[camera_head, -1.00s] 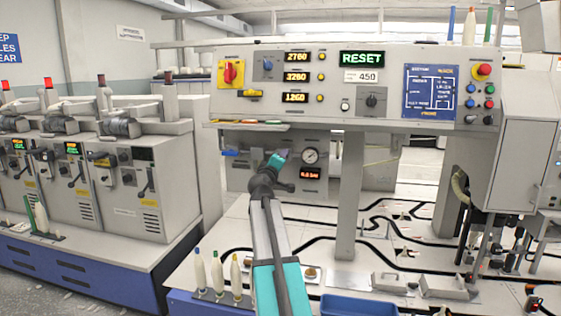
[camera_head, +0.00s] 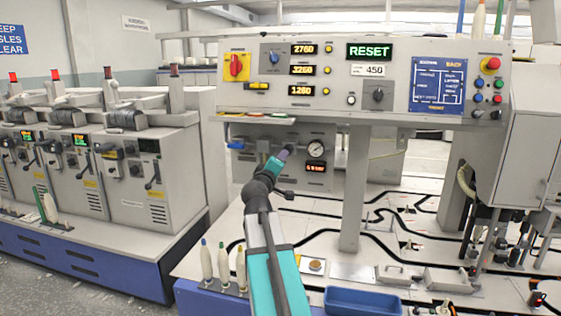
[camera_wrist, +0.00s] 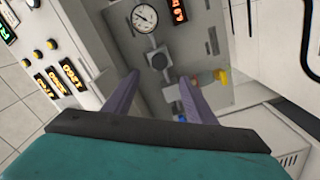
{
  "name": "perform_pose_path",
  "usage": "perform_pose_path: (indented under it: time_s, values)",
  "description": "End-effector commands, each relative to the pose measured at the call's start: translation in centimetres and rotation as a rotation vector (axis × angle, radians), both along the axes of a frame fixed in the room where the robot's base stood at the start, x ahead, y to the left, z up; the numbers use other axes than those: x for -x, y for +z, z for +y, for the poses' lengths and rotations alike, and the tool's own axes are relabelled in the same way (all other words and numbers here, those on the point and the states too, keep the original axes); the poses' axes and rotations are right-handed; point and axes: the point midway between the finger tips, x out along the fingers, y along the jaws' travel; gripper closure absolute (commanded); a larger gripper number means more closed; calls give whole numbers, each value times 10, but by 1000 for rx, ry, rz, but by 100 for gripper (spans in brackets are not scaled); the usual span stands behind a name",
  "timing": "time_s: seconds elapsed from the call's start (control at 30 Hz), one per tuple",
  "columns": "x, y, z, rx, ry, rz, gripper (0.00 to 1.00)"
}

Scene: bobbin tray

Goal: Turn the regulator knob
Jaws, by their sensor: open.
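The regulator knob (camera_wrist: 158,61) is a dark round knob on a grey body, on the grey panel under the machine, beside the pressure gauge (camera_wrist: 145,18). In the wrist view it lies between and just beyond the two purple fingers of my gripper (camera_wrist: 159,78). The fingers are apart with nothing held between them; I cannot tell the exact gap to the knob. In the head view my gripper (camera_head: 284,153) is in front of the panel, left of the gauge (camera_head: 315,148), and the knob is mostly hidden behind it. A small red-lit display (camera_head: 316,166) sits below the gauge.
The control panel (camera_head: 420,62) overhangs above my gripper. A blue-handled fitting (camera_head: 236,145) is to the left on the lower panel. Bobbins (camera_head: 223,265) stand at the front left, and a blue tray (camera_head: 360,301) is at the front right. A support post (camera_head: 355,190) stands right of my arm.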

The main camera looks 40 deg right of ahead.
Motion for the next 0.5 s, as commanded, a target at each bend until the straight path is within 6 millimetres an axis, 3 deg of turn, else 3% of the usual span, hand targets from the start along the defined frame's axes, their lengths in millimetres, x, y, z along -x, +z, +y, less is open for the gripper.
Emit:
perform_pose_path:
  time_s: [0.2, 0.5]
  values:
    - [8, 0, 12, 0, 0, 0, 49]
    - [9, 0, 13, 0, 0, 0, 49]
